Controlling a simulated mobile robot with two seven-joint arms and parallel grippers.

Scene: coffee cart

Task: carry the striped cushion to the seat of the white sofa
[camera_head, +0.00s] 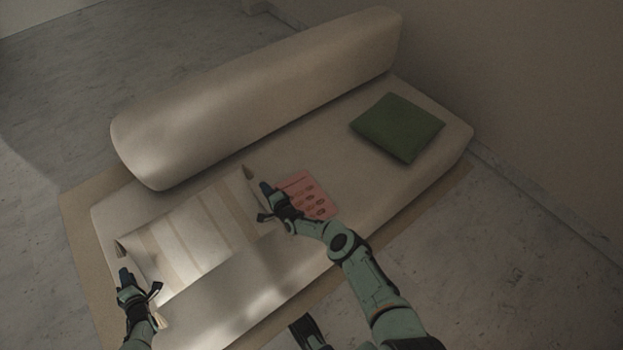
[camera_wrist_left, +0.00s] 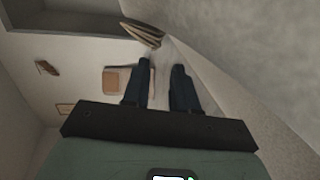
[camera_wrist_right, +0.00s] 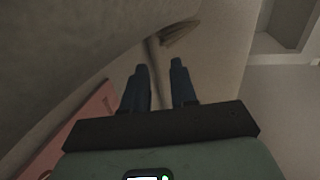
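The striped cushion (camera_head: 197,238), cream with tan bands, appears to lie flat on the seat of the white sofa (camera_head: 325,140), towards its left end. My left gripper (camera_head: 140,283) is at the cushion's near left end. Its fingers are apart, and a striped cushion corner (camera_wrist_left: 143,33) shows just beyond them in the left wrist view. My right gripper (camera_head: 265,202) is at the cushion's right end, also with fingers apart. A cushion corner (camera_wrist_right: 180,33) shows beyond its fingertips in the right wrist view. The cushion's underside is hidden.
A pink patterned flat item (camera_head: 318,203) lies on the seat just right of my right gripper. A green cushion (camera_head: 397,127) lies at the seat's right end. The long backrest (camera_head: 260,85) runs behind. A tan rug (camera_head: 85,215) lies under the sofa, with open stone floor around it.

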